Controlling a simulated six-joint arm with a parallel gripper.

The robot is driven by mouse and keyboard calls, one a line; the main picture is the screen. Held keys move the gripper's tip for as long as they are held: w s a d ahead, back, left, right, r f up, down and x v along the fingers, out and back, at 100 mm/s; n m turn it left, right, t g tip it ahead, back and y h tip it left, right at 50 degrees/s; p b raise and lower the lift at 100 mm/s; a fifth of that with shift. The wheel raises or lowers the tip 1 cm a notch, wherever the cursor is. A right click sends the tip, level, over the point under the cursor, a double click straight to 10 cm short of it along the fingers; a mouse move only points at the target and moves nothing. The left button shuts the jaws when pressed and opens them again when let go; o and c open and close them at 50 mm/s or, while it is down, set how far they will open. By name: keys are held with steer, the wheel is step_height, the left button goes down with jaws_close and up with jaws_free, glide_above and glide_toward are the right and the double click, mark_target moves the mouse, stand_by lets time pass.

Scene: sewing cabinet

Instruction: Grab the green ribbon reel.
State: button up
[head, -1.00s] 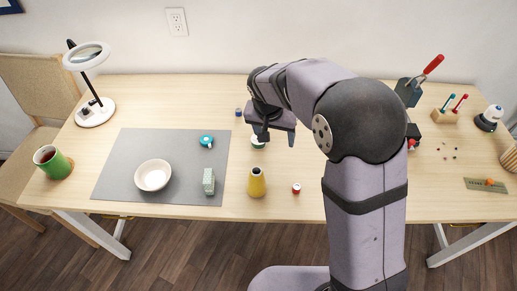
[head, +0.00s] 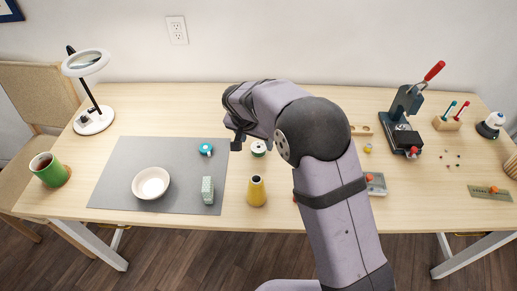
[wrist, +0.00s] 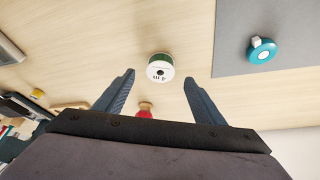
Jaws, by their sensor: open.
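The green ribbon reel (head: 258,149) stands on the table just right of the grey mat, with a white top face and green ribbon around its side. In the wrist view the reel (wrist: 160,68) lies ahead of my gripper (wrist: 159,78), between the lines of the two fingers and seen near the fingertips. The fingers are apart with nothing held between them. In the head view my gripper (head: 237,137) hangs up and left of the reel, partly hidden by my arm.
A red-topped object (wrist: 145,111) shows behind the fingers in the wrist view.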

mark_target(258, 146)
steer(key=shift+p+x, duration=0.55)
steer(key=shift+x, duration=1.9)
steer(key=shift+a, duration=0.1)
steer(key=c, duration=1.1)
